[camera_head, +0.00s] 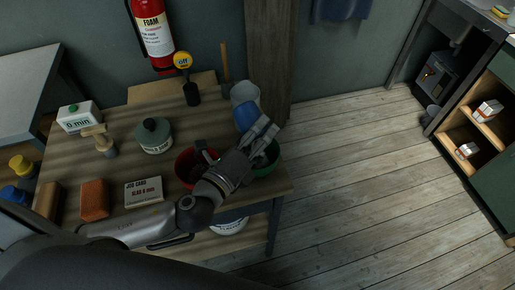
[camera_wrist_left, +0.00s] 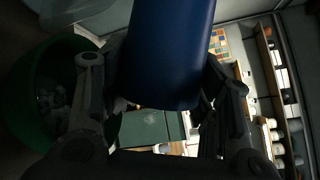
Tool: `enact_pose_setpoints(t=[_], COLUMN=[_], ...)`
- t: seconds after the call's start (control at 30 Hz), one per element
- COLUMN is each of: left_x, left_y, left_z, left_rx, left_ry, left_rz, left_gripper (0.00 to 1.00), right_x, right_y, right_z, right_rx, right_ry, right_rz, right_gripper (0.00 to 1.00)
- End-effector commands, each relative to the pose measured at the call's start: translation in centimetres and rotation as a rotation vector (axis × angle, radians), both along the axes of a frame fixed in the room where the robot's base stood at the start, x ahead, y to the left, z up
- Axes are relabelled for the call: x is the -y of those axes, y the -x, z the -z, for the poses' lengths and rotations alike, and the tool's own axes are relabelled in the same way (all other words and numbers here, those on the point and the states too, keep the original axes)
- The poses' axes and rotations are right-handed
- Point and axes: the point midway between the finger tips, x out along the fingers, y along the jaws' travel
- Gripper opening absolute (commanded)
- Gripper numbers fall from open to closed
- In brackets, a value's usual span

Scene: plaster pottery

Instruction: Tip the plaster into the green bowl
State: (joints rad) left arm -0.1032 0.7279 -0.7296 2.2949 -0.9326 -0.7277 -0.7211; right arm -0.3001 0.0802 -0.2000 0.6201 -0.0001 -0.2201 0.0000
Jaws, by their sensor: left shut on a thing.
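The green bowl (camera_head: 274,154) stands at the right end of the wooden table, partly hidden by my left gripper (camera_head: 266,131). In the left wrist view the green bowl (camera_wrist_left: 22,100) lies at the left, with pale lumps visible inside. My left gripper is shut on a blue cup (camera_head: 246,116), just above and behind the bowl in the head view. The cup (camera_wrist_left: 167,50) fills the upper middle of the left wrist view, between the fingers. It looks tilted; its contents are hidden. My right gripper is not in view.
A red bowl (camera_head: 184,170) stands left of the green bowl, under my left forearm. A pale translucent container (camera_head: 244,92) stands behind the cup. A grey-green lidded jar (camera_head: 153,136), a card box (camera_head: 143,192) and an orange block (camera_head: 94,200) stand further left. The floor at right is clear.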

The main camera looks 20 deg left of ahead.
Motion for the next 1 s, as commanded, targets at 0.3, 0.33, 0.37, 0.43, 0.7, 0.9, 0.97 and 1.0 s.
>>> enact_pose_setpoints(t=[0.3,0.33,0.37,0.43,0.7,0.9,0.97,1.0], left_x=[0.04,0.05,0.06,0.06,0.09,0.11,0.13,0.14], left_y=[0.03,0.03,0.04,0.05,0.06,0.09,0.1,0.11], left_z=[0.0,0.01,0.01,0.01,0.02,0.05,0.05,0.05], left_rx=[0.008,0.009,0.01,0.012,0.018,0.026,0.029,0.031], left_ry=[-0.008,-0.009,-0.01,-0.012,-0.019,-0.029,-0.031,-0.034], left_rz=[0.0,0.001,0.0,0.0,0.0,0.0,0.001,0.0], left_gripper=[0.31,0.31,0.31,0.31,0.31,0.31,0.31,0.31], right_x=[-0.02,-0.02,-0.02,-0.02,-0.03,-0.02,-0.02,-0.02], right_y=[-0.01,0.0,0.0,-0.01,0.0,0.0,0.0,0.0], right_z=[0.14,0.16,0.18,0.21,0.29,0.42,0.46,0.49], right_rx=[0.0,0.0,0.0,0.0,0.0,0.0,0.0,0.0], right_ry=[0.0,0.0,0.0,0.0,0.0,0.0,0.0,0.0], right_rz=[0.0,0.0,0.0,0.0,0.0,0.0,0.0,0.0], right_gripper=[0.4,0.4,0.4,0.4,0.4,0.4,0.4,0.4])
